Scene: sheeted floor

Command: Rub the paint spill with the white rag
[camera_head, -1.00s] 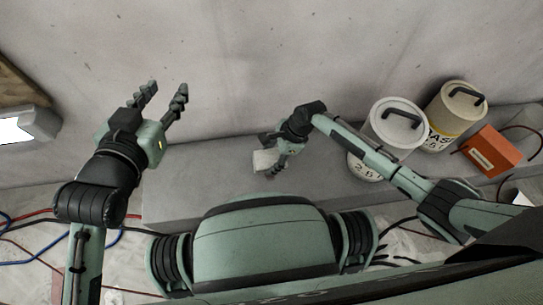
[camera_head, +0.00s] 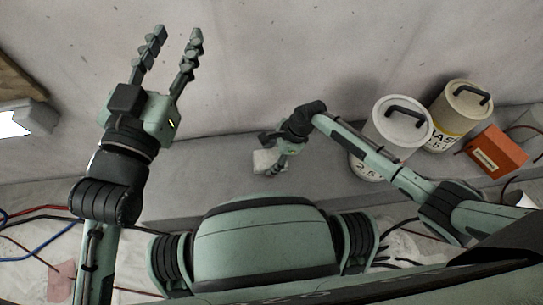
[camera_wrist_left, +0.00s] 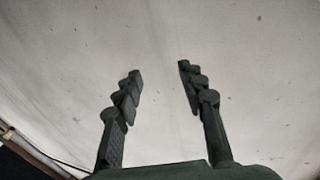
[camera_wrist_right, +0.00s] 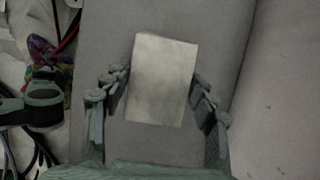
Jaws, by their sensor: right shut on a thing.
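The white rag (camera_wrist_right: 162,80) is a pale block-like piece between the fingers of my right gripper (camera_wrist_right: 160,92). In the head view the rag (camera_head: 264,160) shows just left of my right gripper (camera_head: 276,150), over the grey ledge. My right gripper is shut on the rag. Whether the rag touches the ledge cannot be told. My left gripper (camera_head: 171,50) is open and empty, raised in front of the wall; the left wrist view shows its fingers apart (camera_wrist_left: 160,90) with only wall between them. A multicoloured patch (camera_wrist_right: 48,62) lies left of the ledge in the right wrist view; it may be the paint spill.
Two lidded cans (camera_head: 401,125) (camera_head: 463,105) and an orange box (camera_head: 495,151) stand at the right on the grey ledge (camera_head: 200,185). Cables (camera_head: 40,212) lie on the sheeted floor at the left. A lit lamp (camera_head: 20,120) is at the far left.

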